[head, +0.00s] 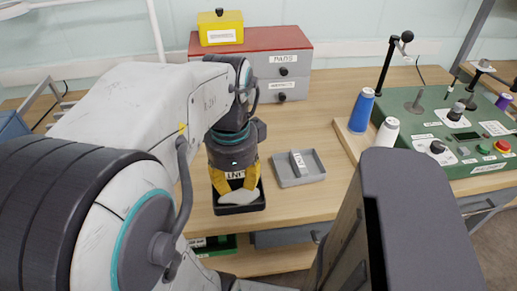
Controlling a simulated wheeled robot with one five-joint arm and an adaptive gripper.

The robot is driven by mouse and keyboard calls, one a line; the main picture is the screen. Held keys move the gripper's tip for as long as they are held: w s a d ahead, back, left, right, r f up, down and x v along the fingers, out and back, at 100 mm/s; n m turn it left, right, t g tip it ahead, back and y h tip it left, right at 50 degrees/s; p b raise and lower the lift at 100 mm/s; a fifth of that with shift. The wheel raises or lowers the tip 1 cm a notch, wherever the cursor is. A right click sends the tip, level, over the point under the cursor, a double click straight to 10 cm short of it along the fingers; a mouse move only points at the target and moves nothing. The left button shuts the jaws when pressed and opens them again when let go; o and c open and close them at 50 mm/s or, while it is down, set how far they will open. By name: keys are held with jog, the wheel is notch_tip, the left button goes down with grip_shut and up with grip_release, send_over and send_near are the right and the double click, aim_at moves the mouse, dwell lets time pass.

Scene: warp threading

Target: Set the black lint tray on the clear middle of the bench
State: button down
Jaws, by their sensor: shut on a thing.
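The black lint tray (240,209) is in the head view near the front of the bench (325,205), with pale lint in it and an upright plate whose label reads like LINT. My gripper (235,181) points down with its yellow fingers on either side of this plate, shut on it. I cannot tell whether the tray's base touches the bench or hangs just above it. The fingers and the lint hide part of the tray's inside.
A grey tray (313,165) with an upright label sits just right of the black tray. Red-topped drawers (268,68) carrying a yellow box (221,27) stand behind. Blue (361,111) and white (387,133) cones and a green control panel (430,118) are right. Bare bench lies right of the grey tray.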

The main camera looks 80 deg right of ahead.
jog(key=w+d+f, duration=0.1)
jog(key=d+f, duration=0.1)
jog(key=d, duration=0.1)
jog(key=w+d+f+p, duration=0.1)
jog(key=w+d+f, duration=0.1)
jog(key=d, duration=0.2)
jog(key=w+d+f+p, duration=0.1)
jog(key=w+d+f, duration=0.1)
jog(key=d, duration=0.2)
jog(key=shift+f, duration=0.4)
jog(key=shift+w+f+p, duration=0.1)
jog(key=shift+f+p, duration=0.3)
jog(key=shift+f, duration=1.7)
jog(key=c, duration=1)
grip_release()
jog(key=r, duration=1.2)
jog(key=shift+a, duration=0.25)
